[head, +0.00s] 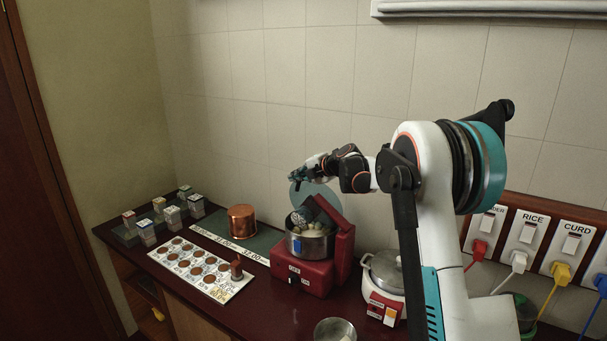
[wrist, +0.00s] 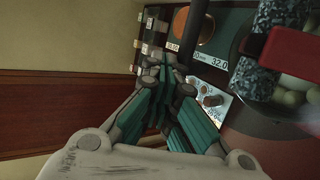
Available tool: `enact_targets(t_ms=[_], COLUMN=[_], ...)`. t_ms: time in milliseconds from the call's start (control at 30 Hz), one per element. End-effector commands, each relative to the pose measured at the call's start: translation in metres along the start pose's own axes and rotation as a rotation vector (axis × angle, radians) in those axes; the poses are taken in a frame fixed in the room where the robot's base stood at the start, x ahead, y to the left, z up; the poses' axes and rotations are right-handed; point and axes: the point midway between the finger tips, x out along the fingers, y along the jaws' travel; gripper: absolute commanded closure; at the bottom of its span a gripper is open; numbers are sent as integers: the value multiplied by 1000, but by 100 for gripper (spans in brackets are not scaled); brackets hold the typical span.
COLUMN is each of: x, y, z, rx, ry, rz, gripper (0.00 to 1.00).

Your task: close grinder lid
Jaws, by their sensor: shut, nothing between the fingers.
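The grinder (head: 301,278) has a red base with a steel drum (head: 311,246) holding pale round pieces and a grey speckled roller (head: 304,212). A red upright arm (head: 344,252) stands at its right side. A translucent, bluish round disc, which looks like the lid (head: 300,198), stands raised above the drum, so the drum is open. My gripper (head: 296,176) is shut and empty, at the disc's upper edge; I cannot tell whether they touch. In the wrist view the shut fingers (wrist: 165,62) point up, with the roller (wrist: 258,58) and part of the red arm (wrist: 290,52) to the right.
A copper pot (head: 242,221) stands on a green strip left of the grinder. A white board with brown discs (head: 200,268) and several small boxes (head: 145,232) lie further left. A lidded cooker (head: 385,280) is close on the right. A steel bowl (head: 335,329) sits in front.

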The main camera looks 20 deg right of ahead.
Motion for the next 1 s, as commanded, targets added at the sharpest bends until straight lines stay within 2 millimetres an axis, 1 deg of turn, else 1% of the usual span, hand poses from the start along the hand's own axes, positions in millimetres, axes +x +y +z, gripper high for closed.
enact_targets(t_ms=[33, 200, 400, 500, 700, 1000], x=[13, 48, 83, 95, 112, 121], y=[-7, -21, -40, -50, -64, -72], z=[-2, -10, -18, -20, -23, -25], rx=[0, -1, 0, 0, 1, 0], ry=[1, 1, 1, 0, 0, -1], rz=[0, 0, 0, 0, 0, 0], gripper=[100, 100, 100, 100, 100, 100])
